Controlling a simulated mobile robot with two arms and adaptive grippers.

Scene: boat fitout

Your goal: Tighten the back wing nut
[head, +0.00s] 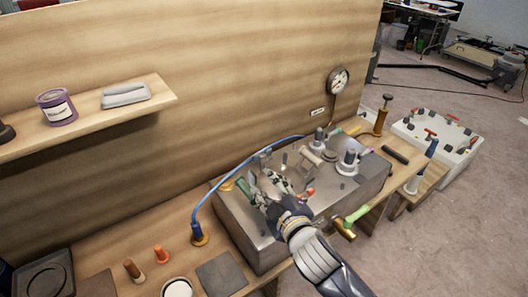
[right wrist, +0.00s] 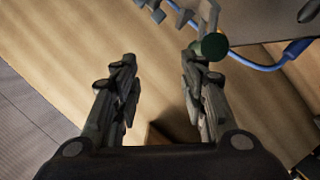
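My right gripper (head: 264,186) reaches over the left part of a grey metal box (head: 255,238) on the bench. In the right wrist view its two fingers (right wrist: 158,65) stand apart with nothing between them. A dark green round knob (right wrist: 209,46) shows just beyond the right fingertip; I cannot tell if they touch. Small grey upright fittings (head: 265,158) stand behind the gripper on the box, and grey angled parts (right wrist: 208,14) show at the top of the wrist view. I cannot tell which part is the back wing nut. My left gripper is not in view.
A blue hose (head: 222,178) arches over the box's left end. A white spool (head: 310,155) and a grey cylinder fitting (head: 348,161) stand on the box. A gauge (head: 338,80) hangs on the wooden wall behind.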

